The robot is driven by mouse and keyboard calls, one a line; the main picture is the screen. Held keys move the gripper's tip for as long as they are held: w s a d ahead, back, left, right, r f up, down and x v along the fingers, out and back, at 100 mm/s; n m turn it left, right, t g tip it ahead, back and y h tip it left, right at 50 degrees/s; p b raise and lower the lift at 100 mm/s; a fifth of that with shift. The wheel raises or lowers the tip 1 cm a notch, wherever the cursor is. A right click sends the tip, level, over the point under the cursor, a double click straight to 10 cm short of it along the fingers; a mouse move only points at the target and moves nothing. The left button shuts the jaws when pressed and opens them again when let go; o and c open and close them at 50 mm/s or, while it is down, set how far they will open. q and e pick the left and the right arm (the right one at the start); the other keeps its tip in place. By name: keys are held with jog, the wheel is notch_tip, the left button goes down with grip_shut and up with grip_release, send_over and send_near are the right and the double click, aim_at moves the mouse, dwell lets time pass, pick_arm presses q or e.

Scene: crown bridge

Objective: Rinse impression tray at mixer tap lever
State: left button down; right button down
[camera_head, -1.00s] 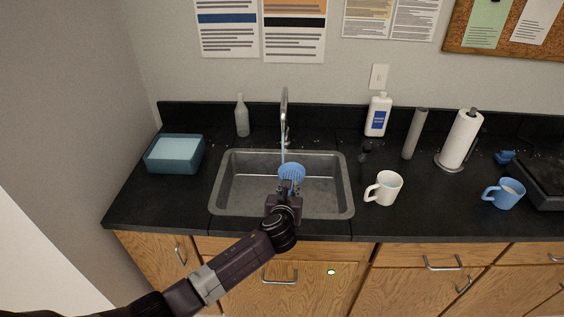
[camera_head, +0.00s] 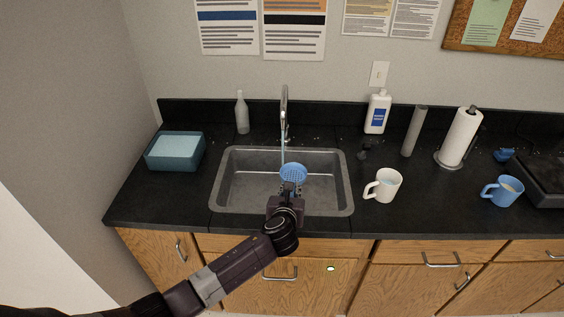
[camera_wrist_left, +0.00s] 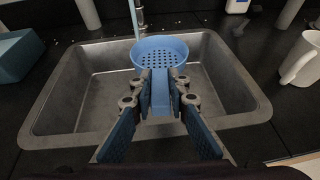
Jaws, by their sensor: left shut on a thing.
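The blue perforated impression tray (camera_head: 293,173) is over the sink (camera_head: 232,203), under the tap. My left gripper (camera_head: 290,191) is shut on the tray's handle. In the left wrist view the tray (camera_wrist_left: 160,50) points away from my gripper (camera_wrist_left: 161,98), its holes facing up. The chrome mixer tap (camera_head: 284,112) stands behind the sink, and a pale blue stream of water (camera_head: 283,150) runs from it to the tray's back edge. The tap's lever is not clear at this size. My right gripper is not in view.
A teal tub (camera_head: 174,152) and a clear bottle (camera_head: 242,114) stand left of the tap. To the right are a white mug (camera_head: 387,185), a white bottle (camera_head: 377,113), a grey cylinder (camera_head: 413,132), a paper towel roll (camera_head: 459,138) and a blue mug (camera_head: 506,190).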

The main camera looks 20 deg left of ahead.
pick_arm(q)
jog(key=shift+r, duration=0.1)
dwell(0.4)
jog(key=shift+s+d+r+p, duration=0.3)
jog(key=shift+r+p, duration=0.1)
jog(key=shift+p, duration=0.25)
jog(key=shift+s+d+r+p, duration=0.15)
jog(key=shift+s+r+p, duration=0.2)
jog(key=shift+p, duration=0.25)
jog(key=shift+s+d+r+p, duration=0.35)
jog(key=shift+s+d+r, duration=0.8)
jog(key=shift+s, duration=0.2)
jog(key=shift+a, duration=0.1)
